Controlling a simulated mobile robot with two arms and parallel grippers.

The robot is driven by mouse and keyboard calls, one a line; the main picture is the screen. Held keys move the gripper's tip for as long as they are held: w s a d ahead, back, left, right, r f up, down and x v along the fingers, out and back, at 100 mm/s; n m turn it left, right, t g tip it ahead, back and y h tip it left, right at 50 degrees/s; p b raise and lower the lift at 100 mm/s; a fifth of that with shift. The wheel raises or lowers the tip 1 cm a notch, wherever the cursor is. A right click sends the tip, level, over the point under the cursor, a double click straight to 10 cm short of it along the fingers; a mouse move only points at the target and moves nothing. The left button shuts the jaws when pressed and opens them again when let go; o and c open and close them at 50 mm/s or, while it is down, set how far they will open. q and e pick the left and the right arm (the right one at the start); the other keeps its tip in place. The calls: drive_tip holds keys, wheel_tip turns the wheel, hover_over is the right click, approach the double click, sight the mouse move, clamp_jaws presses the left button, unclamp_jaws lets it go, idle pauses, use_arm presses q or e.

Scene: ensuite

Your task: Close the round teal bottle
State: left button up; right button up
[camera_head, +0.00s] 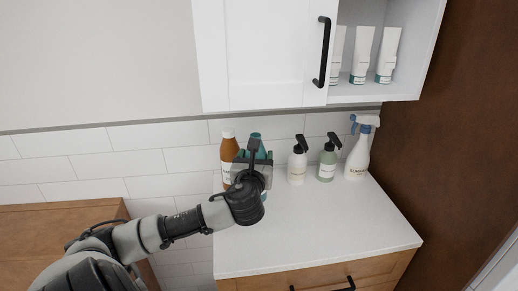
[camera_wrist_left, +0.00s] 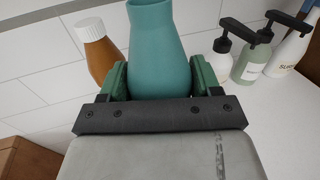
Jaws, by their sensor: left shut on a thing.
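The teal bottle (camera_head: 256,137) stands at the back left of the white counter, mostly hidden behind my left gripper (camera_head: 252,158). In the left wrist view, the smooth teal bottle (camera_wrist_left: 158,40) sits between the two green finger pads of my left gripper (camera_wrist_left: 160,82), one pad against each side. The gripper is shut on the bottle. My right gripper is in neither view.
A brown bottle with a white cap (camera_head: 229,147) stands close left of the teal one. Two pump bottles (camera_head: 297,166) (camera_head: 326,165) and a spray bottle (camera_head: 357,155) stand to the right. The counter front (camera_head: 320,235) is clear. A wall cabinet (camera_head: 260,60) with white tubes hangs above.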

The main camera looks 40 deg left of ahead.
use_arm(q)
drive_tip(key=v, duration=0.7)
drive_tip(key=shift+b, duration=0.35)
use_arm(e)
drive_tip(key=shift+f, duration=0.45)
